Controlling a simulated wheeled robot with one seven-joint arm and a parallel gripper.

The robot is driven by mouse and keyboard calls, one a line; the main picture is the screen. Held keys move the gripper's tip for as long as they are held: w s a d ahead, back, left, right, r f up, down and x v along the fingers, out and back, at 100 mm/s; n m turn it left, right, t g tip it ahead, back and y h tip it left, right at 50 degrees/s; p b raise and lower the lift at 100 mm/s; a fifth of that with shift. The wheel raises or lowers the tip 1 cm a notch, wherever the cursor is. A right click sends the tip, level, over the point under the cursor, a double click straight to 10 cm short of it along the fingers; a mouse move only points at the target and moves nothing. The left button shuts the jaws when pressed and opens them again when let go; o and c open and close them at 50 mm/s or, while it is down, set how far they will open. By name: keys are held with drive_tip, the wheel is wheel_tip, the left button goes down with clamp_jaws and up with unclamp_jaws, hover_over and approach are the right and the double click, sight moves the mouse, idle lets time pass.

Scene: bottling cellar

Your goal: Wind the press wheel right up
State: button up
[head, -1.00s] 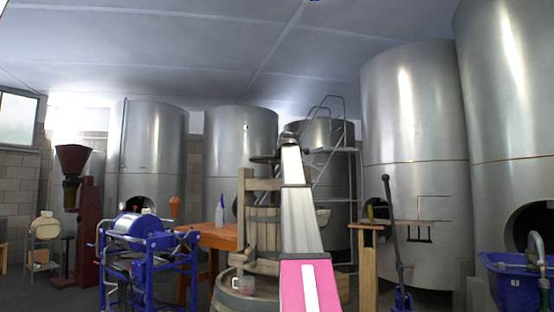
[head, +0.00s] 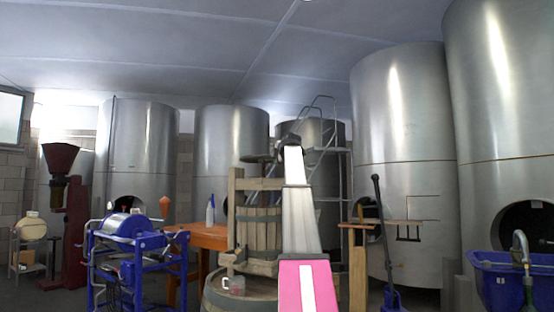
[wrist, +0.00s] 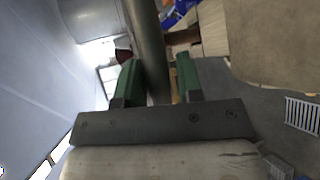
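The wooden press stands in the head view, with a slatted basket (head: 259,228) between wooden posts (head: 235,210). A dark, flat, disc-like piece (head: 257,158), seemingly its wheel, shows edge-on at the top. My arm hides the press's right side. My gripper (head: 290,138) is raised at about that height, just right of the wheel in the picture. In the wrist view, the two green fingers of my gripper (wrist: 156,82) stand apart. A dark grey bar (wrist: 150,45) runs between them, with a gap on the right; I cannot tell what it belongs to.
A barrel (head: 215,295) with a mug (head: 233,284) stands before the press. A blue-framed machine (head: 130,255) and an orange table (head: 205,238) are left. A wooden stand (head: 357,270) and blue tub (head: 510,285) are right. Steel tanks (head: 405,130) line the back.

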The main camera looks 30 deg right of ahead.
drive_tip(key=shift+o, duration=1)
drive_tip(key=shift+f, duration=0.15)
drive_tip(key=shift+s, duration=0.1)
drive_tip(key=d+v, duration=0.1)
drive_tip(key=v, duration=0.9)
drive_tip(key=shift+s+a+r, duration=0.25)
drive_tip(key=shift+s+a, duration=0.05)
drive_tip(key=shift+a, duration=0.15)
